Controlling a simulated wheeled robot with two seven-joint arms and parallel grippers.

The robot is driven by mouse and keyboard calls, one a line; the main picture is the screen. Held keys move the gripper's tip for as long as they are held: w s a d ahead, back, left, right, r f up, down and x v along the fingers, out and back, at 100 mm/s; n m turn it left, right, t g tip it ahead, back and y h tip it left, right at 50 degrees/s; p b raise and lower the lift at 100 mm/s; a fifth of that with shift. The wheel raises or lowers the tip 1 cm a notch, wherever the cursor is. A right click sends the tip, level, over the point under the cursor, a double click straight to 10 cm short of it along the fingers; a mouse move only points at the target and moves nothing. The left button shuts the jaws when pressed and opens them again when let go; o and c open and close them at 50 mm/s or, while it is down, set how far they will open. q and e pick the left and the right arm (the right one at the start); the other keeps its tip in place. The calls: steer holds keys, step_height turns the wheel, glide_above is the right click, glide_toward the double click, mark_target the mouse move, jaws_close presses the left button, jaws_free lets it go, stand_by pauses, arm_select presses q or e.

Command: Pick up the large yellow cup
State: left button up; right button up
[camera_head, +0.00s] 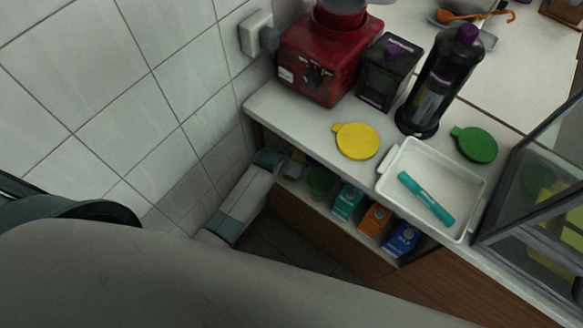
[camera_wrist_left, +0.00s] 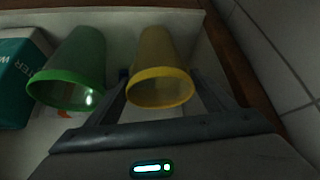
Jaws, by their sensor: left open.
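The yellow cup (camera_wrist_left: 157,50) lies between the two fingers of my left gripper (camera_wrist_left: 160,75) in the left wrist view, its open rim facing the camera. The left gripper is open, one finger on each side of the cup; contact cannot be told. A green cup (camera_wrist_left: 72,70) stands just left of it, outside the fingers. In the head view my left forearm reaches into the shelf under the counter, and the gripper is mostly hidden there. The green cup (camera_head: 321,182) shows on that shelf; the yellow cup is largely hidden. My right gripper is not in view.
A teal carton (camera_head: 347,201), an orange carton (camera_head: 375,218) and a blue carton (camera_head: 402,239) stand right of the green cup. The counter edge (camera_head: 310,154) overhangs the shelf. A brown shelf side (camera_wrist_left: 232,50) and tiled wall are close on the right in the wrist view.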

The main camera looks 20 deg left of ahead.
arm_select(q)
steer(key=c, duration=1)
steer(key=shift+c, duration=0.2)
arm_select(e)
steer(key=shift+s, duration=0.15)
arm_select(q)
steer(key=shift+r, duration=0.2)
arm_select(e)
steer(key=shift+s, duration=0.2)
